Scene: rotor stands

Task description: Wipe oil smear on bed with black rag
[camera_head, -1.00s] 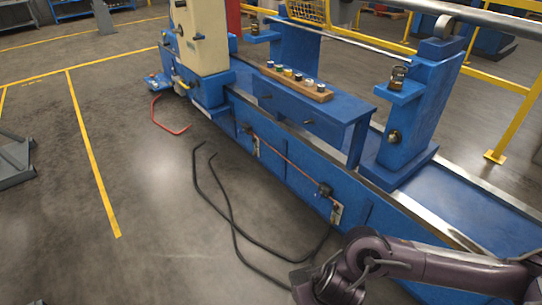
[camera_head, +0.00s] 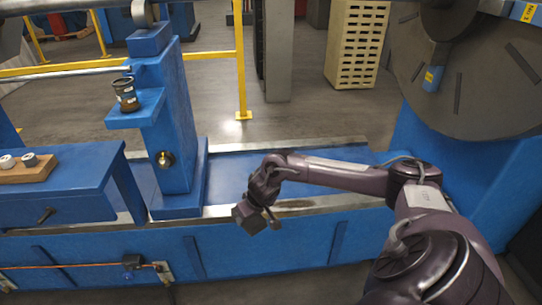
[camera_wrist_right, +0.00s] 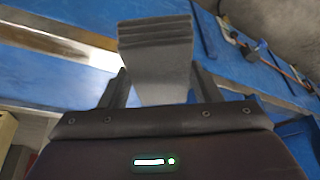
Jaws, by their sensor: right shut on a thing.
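The dark rag (camera_head: 248,219) looks like a small dark grey folded block in the head view. In the right wrist view the rag (camera_wrist_right: 157,60) is layered cloth, standing out beyond the fingers. My right gripper (camera_head: 262,208) is shut on it, in front of the bed's near rail (camera_head: 345,199). I cannot tell whether the rag touches the bed. A brownish dark smear (camera_head: 296,204) shows on the near rail, just right of the gripper. A dark patch on a metal strip (camera_wrist_right: 45,38) shows at left in the wrist view. My left gripper is not in view.
A blue stand (camera_head: 174,130) with a cup-like part (camera_head: 126,94) on its shelf rises left of the gripper. A blue table (camera_head: 75,175) is farther left. A large grey disc (camera_head: 465,70) stands at the right. The blue bed surface (camera_head: 240,172) between is bare.

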